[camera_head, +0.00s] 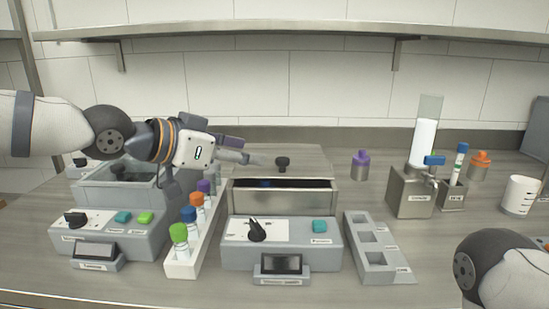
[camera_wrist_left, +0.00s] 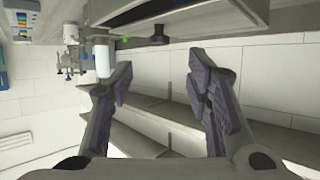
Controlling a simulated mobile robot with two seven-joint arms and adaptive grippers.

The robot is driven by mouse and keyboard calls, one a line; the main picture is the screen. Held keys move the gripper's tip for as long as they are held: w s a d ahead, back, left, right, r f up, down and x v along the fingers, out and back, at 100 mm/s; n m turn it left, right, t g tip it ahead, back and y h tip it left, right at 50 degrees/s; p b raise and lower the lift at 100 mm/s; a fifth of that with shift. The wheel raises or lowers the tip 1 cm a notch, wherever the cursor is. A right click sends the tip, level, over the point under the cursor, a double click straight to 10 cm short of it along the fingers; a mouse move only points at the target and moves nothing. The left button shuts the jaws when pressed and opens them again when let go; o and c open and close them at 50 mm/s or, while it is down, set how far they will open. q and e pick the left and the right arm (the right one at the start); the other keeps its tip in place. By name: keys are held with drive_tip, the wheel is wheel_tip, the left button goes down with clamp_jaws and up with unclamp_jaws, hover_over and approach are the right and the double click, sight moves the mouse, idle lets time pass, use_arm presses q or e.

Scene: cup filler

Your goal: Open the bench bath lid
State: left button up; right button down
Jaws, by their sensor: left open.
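The bench bath (camera_head: 283,198) is a grey box behind a control panel in the middle of the counter. Its flat grey lid (camera_head: 310,160) carries a black knob (camera_head: 282,163). A dark gap shows between the lid and the box's front wall, with something blue inside. My left gripper (camera_head: 250,158) is by the lid's left side, left of the knob; I cannot tell whether it touches the lid. In the left wrist view its fingers (camera_wrist_left: 163,82) are open with nothing between them, and the black knob (camera_wrist_left: 158,36) shows beyond them. My right gripper is out of view.
A white rack (camera_head: 185,268) of colour-capped tubes stands left of the bath, beside another grey unit (camera_head: 105,232). A grey tray with square wells (camera_head: 375,262) is on the right. A dispenser (camera_head: 410,192), bottles and a white cup (camera_head: 519,194) stand further right. A shelf (camera_head: 300,28) runs above.

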sight(279, 160)
use_arm(q)
drive_tip(key=b+x, duration=0.1)
drive_tip(key=x, duration=0.7)
drive_tip(key=shift+f, duration=0.25)
drive_tip(key=shift+w+d, duration=0.4)
drive_tip(key=shift+c, duration=1.1)
clamp_jaws()
